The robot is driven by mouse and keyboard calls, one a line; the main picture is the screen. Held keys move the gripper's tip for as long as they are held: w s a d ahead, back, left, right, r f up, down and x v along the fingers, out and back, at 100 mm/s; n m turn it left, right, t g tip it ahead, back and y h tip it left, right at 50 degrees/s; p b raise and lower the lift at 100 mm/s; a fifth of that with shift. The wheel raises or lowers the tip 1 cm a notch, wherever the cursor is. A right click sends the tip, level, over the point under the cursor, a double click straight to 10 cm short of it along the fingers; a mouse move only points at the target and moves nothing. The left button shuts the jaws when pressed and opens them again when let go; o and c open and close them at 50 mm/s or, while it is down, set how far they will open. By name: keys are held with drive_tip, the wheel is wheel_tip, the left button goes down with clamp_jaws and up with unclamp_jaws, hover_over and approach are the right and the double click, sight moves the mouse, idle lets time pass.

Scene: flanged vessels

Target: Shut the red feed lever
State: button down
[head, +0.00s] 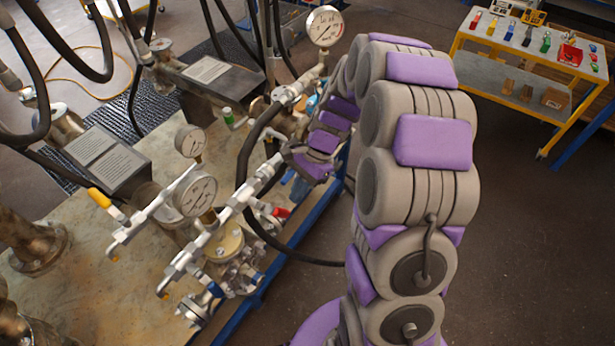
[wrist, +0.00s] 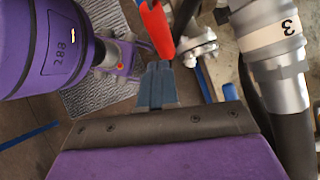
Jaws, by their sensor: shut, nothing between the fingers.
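A red lever handle (wrist: 156,28) reaches down from the top edge of the wrist view to a metal valve fitting (wrist: 198,45). My gripper (wrist: 158,68) is shut and empty, its dark fingertips just below the handle's lower end in that picture. I cannot tell whether they touch it. In the head view my gripper (head: 308,166) is low among the pipes at the vessel bench's right edge, its fingertips hard to make out. A small red handle (head: 281,212) shows below it; I cannot tell whether it is the same lever.
A silver coupling marked 3 (wrist: 278,62) with a dark hose stands right of my gripper. Pressure gauges (head: 325,25), a yellow-handled valve (head: 99,198) and black hoses crowd the bench (head: 85,285). A yellow cart (head: 520,70) stands at the far right; floor between is clear.

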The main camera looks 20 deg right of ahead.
sight(285, 211)
drive_tip(key=a, duration=0.3)
drive_tip(key=shift+s+a+f, duration=0.2)
drive_tip(key=shift+f, duration=0.05)
drive_tip(key=shift+d, duration=0.65)
drive_tip(key=shift+d+f, duration=0.15)
drive_tip(key=shift+d, duration=0.15)
drive_tip(key=shift+s+a+f+g+y+p, duration=0.15)
drive_tip(key=shift+a+f+g+y+p, duration=0.2)
drive_tip(key=shift+a+y+p, duration=0.15)
drive_tip(key=shift+s+a+f+g+y+p, duration=0.1)
drive_tip(key=shift+a+f+g+y+p, duration=0.25)
drive_tip(key=shift+a+y, duration=0.2)
drive_tip(key=shift+s+a+f+g+y+p, duration=0.25)
drive_tip(key=shift+f+g+y+p, duration=0.1)
drive_tip(key=shift+y, duration=0.2)
drive_tip(key=shift+s+d+f+g+y+p, duration=0.1)
drive_tip(key=shift+s+f+g+y+p, duration=0.3)
drive_tip(key=shift+y, duration=0.4)
drive_tip(key=shift+a+f+g+y, duration=0.15)
drive_tip(key=shift+a+g+y, duration=0.15)
drive_tip(key=shift+a, duration=0.2)
drive_tip(key=shift+d, duration=0.15)
